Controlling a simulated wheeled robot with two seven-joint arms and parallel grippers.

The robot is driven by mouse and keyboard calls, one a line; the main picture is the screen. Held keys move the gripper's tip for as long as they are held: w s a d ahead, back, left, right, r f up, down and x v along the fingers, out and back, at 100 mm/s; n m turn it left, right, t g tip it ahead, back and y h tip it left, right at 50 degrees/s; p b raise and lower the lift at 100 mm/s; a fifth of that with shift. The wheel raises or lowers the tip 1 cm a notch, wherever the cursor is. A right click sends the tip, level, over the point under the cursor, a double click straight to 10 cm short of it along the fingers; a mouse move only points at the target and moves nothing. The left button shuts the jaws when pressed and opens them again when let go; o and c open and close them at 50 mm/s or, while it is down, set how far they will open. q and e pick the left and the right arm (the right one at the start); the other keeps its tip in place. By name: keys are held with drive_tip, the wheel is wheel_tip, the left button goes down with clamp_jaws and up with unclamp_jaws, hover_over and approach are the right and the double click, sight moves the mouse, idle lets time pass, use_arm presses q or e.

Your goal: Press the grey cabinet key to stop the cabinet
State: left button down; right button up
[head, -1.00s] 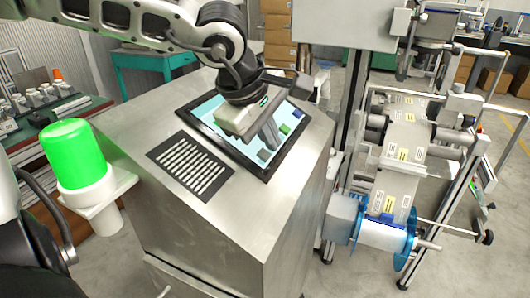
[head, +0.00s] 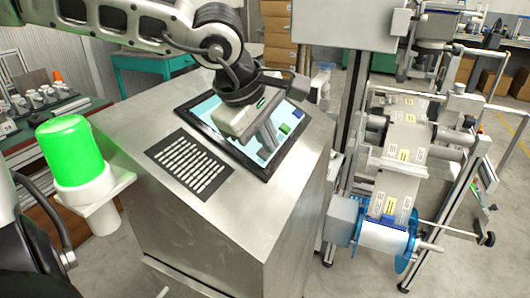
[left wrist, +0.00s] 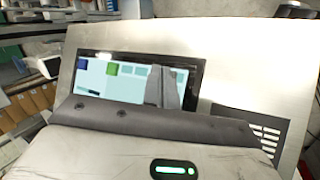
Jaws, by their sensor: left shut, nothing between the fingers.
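The steel cabinet (head: 262,222) has a sloped top with a black-framed touch screen (head: 215,138). The screen also shows in the left wrist view (left wrist: 101,85). On it are a blue key (head: 298,113), a green key (head: 285,129) and a grey key (head: 263,155). My left gripper (head: 273,146) is shut and empty, with its fingertips pointing down over the screen close to the grey key. I cannot tell whether they touch it. In the left wrist view the fingers (left wrist: 163,88) cover part of the screen. My right gripper is out of view.
A lit green lamp (head: 73,152) sits on a bracket at the cabinet's left. A slotted black panel (head: 188,164) lies beside the screen. A labelling machine with a film reel (head: 383,237) stands at the right. The cabinet top's front part is clear.

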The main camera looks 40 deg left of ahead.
use_arm(q)
drive_tip(key=shift+s+a+f+b, duration=0.1)
drive_tip(key=shift+a+f+b, duration=0.1)
drive_tip(key=shift+f+b, duration=0.25)
idle(0.5)
drive_tip(key=shift+r, duration=0.1)
drive_tip(key=shift+d+r, duration=0.4)
drive_tip(key=shift+r, duration=0.3)
drive_tip(key=shift+w+d+r+p, duration=0.15)
drive_tip(key=shift+d+r+p, duration=0.3)
drive_tip(key=shift+r, duration=0.3)
drive_tip(key=shift+w+d+r+p, duration=0.1)
drive_tip(key=shift+d+r+p, duration=0.3)
drive_tip(key=shift+r, duration=0.3)
drive_tip(key=shift+w+d+r+p, duration=0.15)
drive_tip(key=shift+d+r+p, duration=0.3)
drive_tip(key=shift+r, duration=0.3)
